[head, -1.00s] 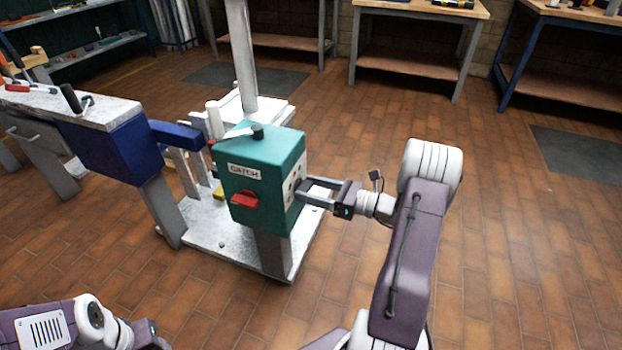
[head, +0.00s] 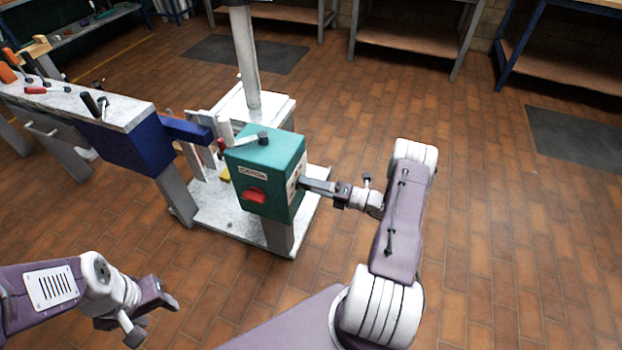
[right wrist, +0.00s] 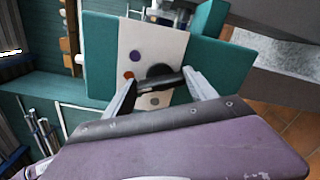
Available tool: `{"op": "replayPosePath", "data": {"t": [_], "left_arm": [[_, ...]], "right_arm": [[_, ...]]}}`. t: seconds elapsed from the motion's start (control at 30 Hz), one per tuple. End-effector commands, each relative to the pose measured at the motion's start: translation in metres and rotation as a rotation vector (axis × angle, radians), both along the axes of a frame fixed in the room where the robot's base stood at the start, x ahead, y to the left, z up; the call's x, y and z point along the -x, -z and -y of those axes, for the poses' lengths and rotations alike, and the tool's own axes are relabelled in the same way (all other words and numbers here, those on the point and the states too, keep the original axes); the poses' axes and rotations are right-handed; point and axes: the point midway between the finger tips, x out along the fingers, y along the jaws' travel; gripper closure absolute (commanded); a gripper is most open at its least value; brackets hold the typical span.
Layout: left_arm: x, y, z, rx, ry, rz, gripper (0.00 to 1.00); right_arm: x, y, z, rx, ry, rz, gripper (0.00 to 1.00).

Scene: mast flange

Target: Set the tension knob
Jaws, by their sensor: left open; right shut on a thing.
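A teal box (head: 265,150) with a "CATCH" label and a red knob (head: 253,195) on its front stands on a post. Its right side carries a white plate (right wrist: 150,45) with purple, orange and grey dots around a dark knob (right wrist: 160,76) with a bar across it. My right gripper (head: 305,184) is at this side face. In the right wrist view its two fingers (right wrist: 162,88) are shut on the dark knob's bar. In the head view the gripper hides this knob. My left gripper (head: 155,320) is open and empty at lower left, away from the box.
A small black lever (head: 262,138) sits on top of the box. A pale base plate (head: 232,233) with a mast (head: 245,60) is beneath and behind. A blue block (head: 135,140) and a bench top with tools stand left.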

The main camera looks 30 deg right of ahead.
Motion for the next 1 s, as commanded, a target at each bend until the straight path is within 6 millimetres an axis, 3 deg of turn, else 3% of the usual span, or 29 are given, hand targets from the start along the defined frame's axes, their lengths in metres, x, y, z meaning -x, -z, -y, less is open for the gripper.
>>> {"op": "replayPosePath", "data": {"t": [0.4, 1.0], "left_arm": [[0.0, -0.022, 0.0, 0.0, 0.0, 0.0, 0.49], [0.0, -0.031, 0.0, 0.0, 0.0, 0.0, 0.49]], "right_arm": [[0.0, 0.0, 0.0, -0.298, -0.001, -0.256, 0.75], [0.0, 0.004, 0.0, -0.652, 0.0, -0.56, 0.75]]}}
